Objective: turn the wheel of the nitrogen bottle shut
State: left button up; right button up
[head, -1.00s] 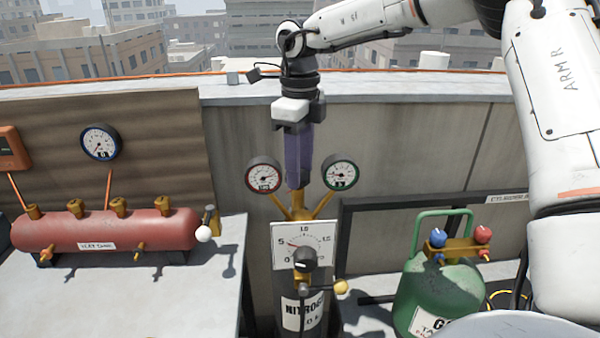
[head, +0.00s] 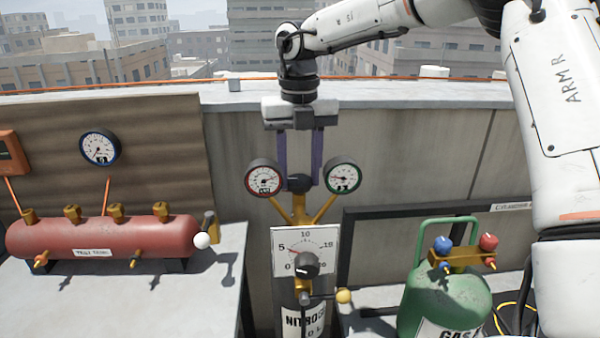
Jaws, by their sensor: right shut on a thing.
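The nitrogen bottle (head: 303,320) stands upright at the lower middle, its label partly cut off by the frame's lower edge. Its black wheel (head: 299,184) sits at the top, between two round gauges. My right gripper (head: 299,180) comes down from above, with one purple finger on each side of the wheel, and is shut on it. The red-rimmed gauge (head: 264,178) is left of the fingers and the green-rimmed gauge (head: 343,177) is right of them. My left gripper is not in view.
Below the gauges is a white scale plate (head: 284,241) with a black knob (head: 306,264). A lever with a yellow ball (head: 343,296) is under it. A green gas cylinder (head: 440,300) stands to the right, a red tank (head: 100,238) to the left. A concrete wall is behind.

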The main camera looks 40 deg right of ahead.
aim_at(297, 179)
jog(key=m, duration=0.4)
jog(key=shift+m, duration=0.3)
jog(key=m, duration=0.3)
jog(key=shift+w+m, duration=0.1)
jog(key=shift+m, duration=0.3)
jog(key=m, duration=0.4)
jog(key=shift+w, duration=0.1)
jog(key=shift+w+m, duration=0.1)
jog(key=shift+m, duration=2)
jog(key=o, duration=1)
jog(key=shift+o, duration=0.2)
notch_tip(297, 179, up, 10)
jog(key=p, duration=0.1)
jog(key=shift+r, duration=0.2)
